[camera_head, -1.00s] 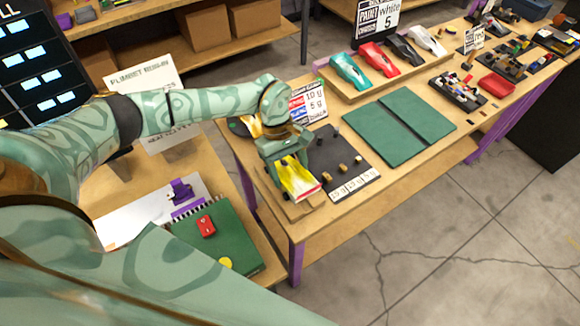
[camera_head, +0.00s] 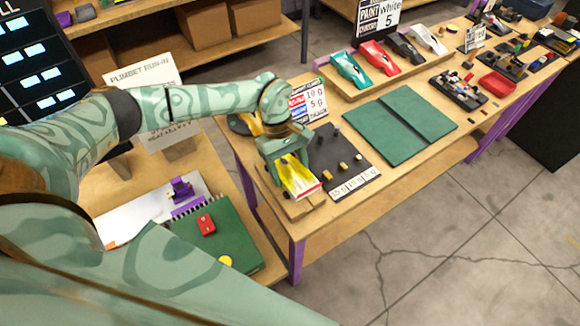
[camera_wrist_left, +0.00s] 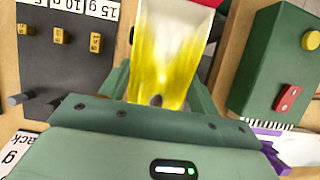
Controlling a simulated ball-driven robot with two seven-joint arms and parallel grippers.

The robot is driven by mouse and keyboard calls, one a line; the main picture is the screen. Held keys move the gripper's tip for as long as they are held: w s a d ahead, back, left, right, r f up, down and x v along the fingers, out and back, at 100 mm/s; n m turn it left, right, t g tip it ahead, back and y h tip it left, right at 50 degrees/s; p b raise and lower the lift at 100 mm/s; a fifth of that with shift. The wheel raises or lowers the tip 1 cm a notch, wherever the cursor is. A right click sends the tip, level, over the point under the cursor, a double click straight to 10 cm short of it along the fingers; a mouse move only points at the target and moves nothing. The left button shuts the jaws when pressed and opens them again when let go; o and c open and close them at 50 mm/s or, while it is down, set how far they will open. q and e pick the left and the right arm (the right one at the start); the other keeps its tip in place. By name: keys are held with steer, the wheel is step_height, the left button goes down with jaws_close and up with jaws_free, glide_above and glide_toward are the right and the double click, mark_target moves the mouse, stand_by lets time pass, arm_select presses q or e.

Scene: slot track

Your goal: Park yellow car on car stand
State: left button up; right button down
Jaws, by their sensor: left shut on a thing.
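The yellow car (camera_head: 299,178), yellow fading to white with a red end, is at the near left end of the long table. A low wooden piece (camera_head: 304,207), which looks like the car stand, shows under its near end. I cannot tell whether the car rests on it or hangs just above. My left gripper (camera_head: 287,163) points down and is shut on the car. In the left wrist view the car (camera_wrist_left: 168,50) lies between the green fingers, and its underside is hidden. My right gripper is not in view.
A dark board (camera_head: 340,165) with pegs and small brass weights lies just right of the car. A green mat (camera_head: 385,130) lies beyond it. Several other cars, including a teal one (camera_head: 350,70), stand on a wooden rack. A green box with a red switch (camera_head: 205,225) is on the near table.

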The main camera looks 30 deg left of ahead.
arm_select(q)
steer(key=shift+f, duration=0.2)
stand_by(0.7)
steer(key=shift+f+b, duration=0.35)
steer(key=shift+b, duration=0.15)
steer(key=shift+f+b, duration=0.4)
steer(key=shift+f, duration=0.2)
steer(key=o, duration=1.2)
steer(key=shift+r, duration=0.1)
steer(key=p+v, duration=0.1)
steer(key=v, duration=1.5)
steer(key=shift+a, duration=0.1)
